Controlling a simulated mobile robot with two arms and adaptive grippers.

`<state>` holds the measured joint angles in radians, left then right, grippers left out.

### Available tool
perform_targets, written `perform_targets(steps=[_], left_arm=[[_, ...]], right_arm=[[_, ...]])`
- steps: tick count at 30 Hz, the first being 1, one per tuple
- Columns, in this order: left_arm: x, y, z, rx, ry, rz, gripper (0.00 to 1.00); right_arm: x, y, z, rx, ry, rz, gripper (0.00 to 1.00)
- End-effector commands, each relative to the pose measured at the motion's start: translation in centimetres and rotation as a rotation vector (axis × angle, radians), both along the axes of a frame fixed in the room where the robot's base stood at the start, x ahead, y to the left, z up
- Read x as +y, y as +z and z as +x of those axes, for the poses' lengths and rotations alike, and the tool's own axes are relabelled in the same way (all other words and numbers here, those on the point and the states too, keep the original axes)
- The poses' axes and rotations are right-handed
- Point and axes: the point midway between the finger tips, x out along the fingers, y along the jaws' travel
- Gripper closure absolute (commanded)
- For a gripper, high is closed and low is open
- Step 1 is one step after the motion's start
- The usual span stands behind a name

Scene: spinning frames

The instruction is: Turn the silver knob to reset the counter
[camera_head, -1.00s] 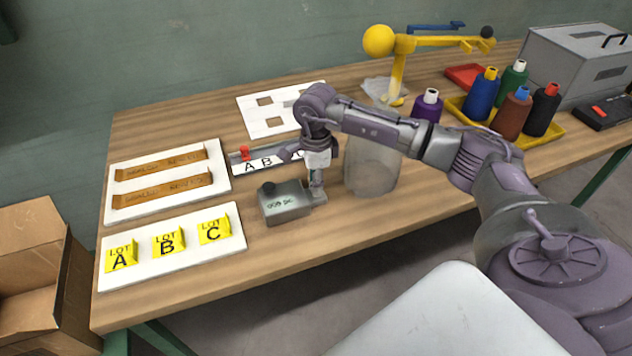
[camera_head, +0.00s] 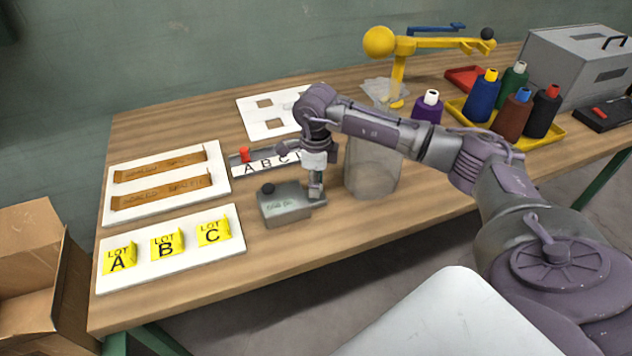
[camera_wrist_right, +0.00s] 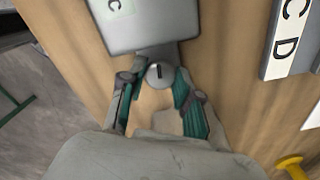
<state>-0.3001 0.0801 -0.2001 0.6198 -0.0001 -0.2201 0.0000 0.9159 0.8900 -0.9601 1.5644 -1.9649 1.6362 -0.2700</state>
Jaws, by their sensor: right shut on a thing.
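The grey counter box (camera_head: 286,208) sits on the wooden table with a black round button on its top; its small readout is too blurred to read now. It also shows at the top of the right wrist view (camera_wrist_right: 155,28). The silver knob (camera_wrist_right: 159,73), round with a dark slot, stands out from the box's side. My right gripper (camera_head: 316,194) points down beside the box. In the right wrist view its two green-padded fingers (camera_wrist_right: 159,80) are shut on the knob, one on each side. In the head view the gripper largely hides the knob. My left gripper is not in view.
A clear jar (camera_head: 372,178) stands close to the right of the gripper. A lettered strip (camera_head: 240,163) lies behind the box. White boards with yellow lot blocks (camera_head: 170,273) and brown strips (camera_head: 217,175) lie left. Bare table is in front.

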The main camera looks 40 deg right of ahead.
Motion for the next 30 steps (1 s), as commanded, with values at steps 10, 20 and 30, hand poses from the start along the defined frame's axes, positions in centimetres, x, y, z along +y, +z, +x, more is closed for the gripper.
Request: perform_targets(steps=[10,20,30], left_arm=[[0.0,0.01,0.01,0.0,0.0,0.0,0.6],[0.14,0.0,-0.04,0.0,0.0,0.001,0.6],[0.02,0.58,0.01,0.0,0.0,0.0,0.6]], right_arm=[[-0.01,0.08,0.06,-0.003,0.001,0.0,0.42],[0.04,-0.02,0.01,-0.001,0.002,0.001,0.42],[0.01,0.09,-0.01,0.0,0.202,0.0,0.42]])
